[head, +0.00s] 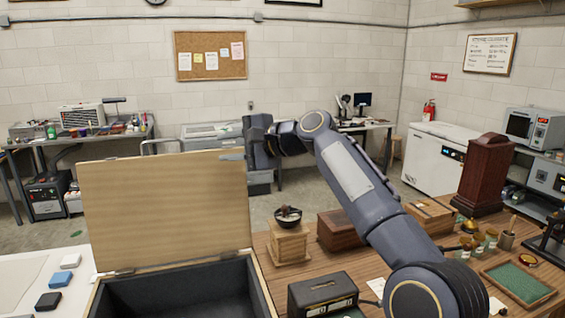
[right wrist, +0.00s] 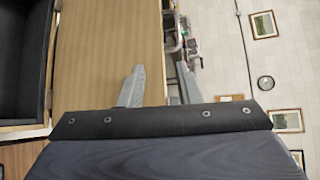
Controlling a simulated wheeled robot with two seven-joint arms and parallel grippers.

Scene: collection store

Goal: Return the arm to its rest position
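My right arm reaches up and forward from the lower right of the head view. Its gripper (head: 232,157) is at the top right corner of the raised wooden lid (head: 165,212). In the right wrist view the two grey fingers of this gripper (right wrist: 160,85) stand apart with nothing clearly held. One finger overlaps the lid (right wrist: 95,60), and the other is past its edge; I cannot tell whether either touches it. The lid stands upright on the dark-lined case (head: 190,290). My left gripper is not in view.
A brown box (head: 338,230), a dark box (head: 322,294), a tall wooden clock-like case (head: 481,175) and a green-lined tray (head: 517,284) lie around or beyond my arm.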

